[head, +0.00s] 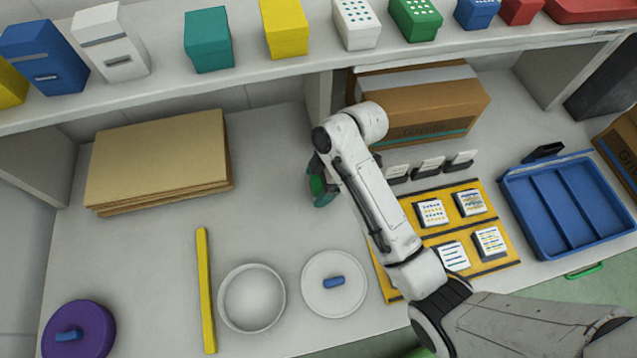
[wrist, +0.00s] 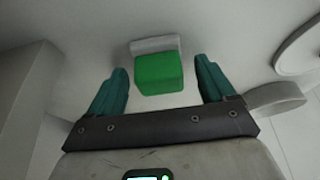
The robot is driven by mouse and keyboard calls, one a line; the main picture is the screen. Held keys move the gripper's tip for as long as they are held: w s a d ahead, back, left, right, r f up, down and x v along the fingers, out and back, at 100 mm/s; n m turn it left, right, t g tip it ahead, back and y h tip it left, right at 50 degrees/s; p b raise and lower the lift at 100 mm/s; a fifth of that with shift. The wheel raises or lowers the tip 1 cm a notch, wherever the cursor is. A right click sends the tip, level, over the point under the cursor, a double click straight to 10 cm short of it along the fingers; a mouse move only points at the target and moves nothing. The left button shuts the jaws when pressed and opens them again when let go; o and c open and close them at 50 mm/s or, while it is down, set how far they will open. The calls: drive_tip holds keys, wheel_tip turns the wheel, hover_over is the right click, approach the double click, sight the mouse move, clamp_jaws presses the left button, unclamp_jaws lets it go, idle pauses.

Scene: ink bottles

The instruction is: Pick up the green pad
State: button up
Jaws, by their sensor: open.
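The green pad (wrist: 159,73) shows in the wrist view as a bright green block with a pale grey edge (wrist: 155,45) along its far side. It sits on the pale table, between and beyond the teal fingers of my gripper (wrist: 161,86). The fingers are apart, one to each side of the pad, with a gap on both sides; I see no contact. In the head view my gripper (head: 320,192) points down at the middle of the table. A bit of the green pad (head: 317,185) shows there between the fingers; my wrist and arm hide the rest.
A cardboard stack (head: 160,160) lies left of my gripper and a brown box (head: 425,108) stands behind it. A yellow mat (head: 484,252) with several white pads and a blue tray (head: 517,190) are right. A white dish (head: 252,298) and yellow bar (head: 205,290) are in front.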

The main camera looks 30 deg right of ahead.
drive_tip(key=c, duration=1.1)
drive_tip(key=shift+r, duration=0.15)
